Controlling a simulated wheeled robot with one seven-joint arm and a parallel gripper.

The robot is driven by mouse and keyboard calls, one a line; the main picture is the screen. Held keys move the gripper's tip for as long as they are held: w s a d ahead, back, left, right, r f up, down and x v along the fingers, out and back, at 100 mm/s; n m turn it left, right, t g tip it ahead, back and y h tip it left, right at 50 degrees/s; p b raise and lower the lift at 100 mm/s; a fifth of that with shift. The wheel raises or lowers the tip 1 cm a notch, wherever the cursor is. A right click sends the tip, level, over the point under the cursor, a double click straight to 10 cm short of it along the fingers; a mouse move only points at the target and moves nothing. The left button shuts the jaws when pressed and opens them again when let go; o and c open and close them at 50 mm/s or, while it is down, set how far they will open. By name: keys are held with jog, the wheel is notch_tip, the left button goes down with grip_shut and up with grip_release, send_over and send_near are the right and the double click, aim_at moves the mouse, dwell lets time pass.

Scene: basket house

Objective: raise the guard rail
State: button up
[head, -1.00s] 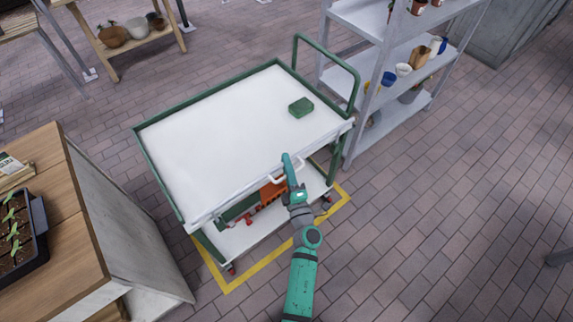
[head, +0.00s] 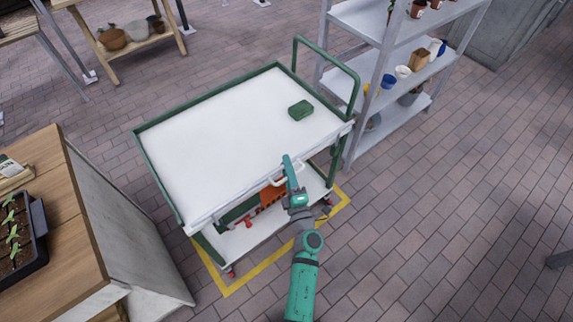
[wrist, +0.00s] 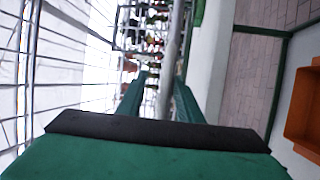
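The guard rail (head: 225,204) is a pale bar along the near long edge of a green-framed cart (head: 230,125) with a white top. A small white handle (head: 278,182) stands out from the rail's near side. My gripper (head: 288,160) is at this handle, right by the rail. In the wrist view my two green fingers (wrist: 160,80) stand apart, with a pale grey bar (wrist: 172,50) running lengthwise in the gap. Background shows beside the bar, so the fingers look open around it. Whether they touch the handle is hidden.
A green block (head: 300,111) lies on the cart top. An orange bin (head: 270,191) sits on the lower shelf. A grey shelf unit (head: 350,75) with pots stands close behind right; a wooden counter (head: 105,220) is at left.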

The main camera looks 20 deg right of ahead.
jog(key=s+f, duration=0.1)
jog(key=s, duration=0.9)
jog(key=shift+f, duration=0.3)
jog(key=shift+w, duration=0.1)
jog(key=s+a+r+m+g, duration=0.1)
jog(key=s+a+m, duration=0.3)
jog(key=s, duration=0.5)
jog(key=s+a+r+m+g, duration=0.2)
jog(key=s+a+m, duration=0.3)
jog(key=s, duration=0.5)
jog(key=s+a+r+m+g, duration=0.1)
jog(key=s+a+r+m, duration=0.3)
jog(key=s+m, duration=0.4)
jog(key=shift+s+a+g, duration=0.3)
jog(key=shift+s+a, duration=0.2)
jog(key=shift+s, duration=0.75)
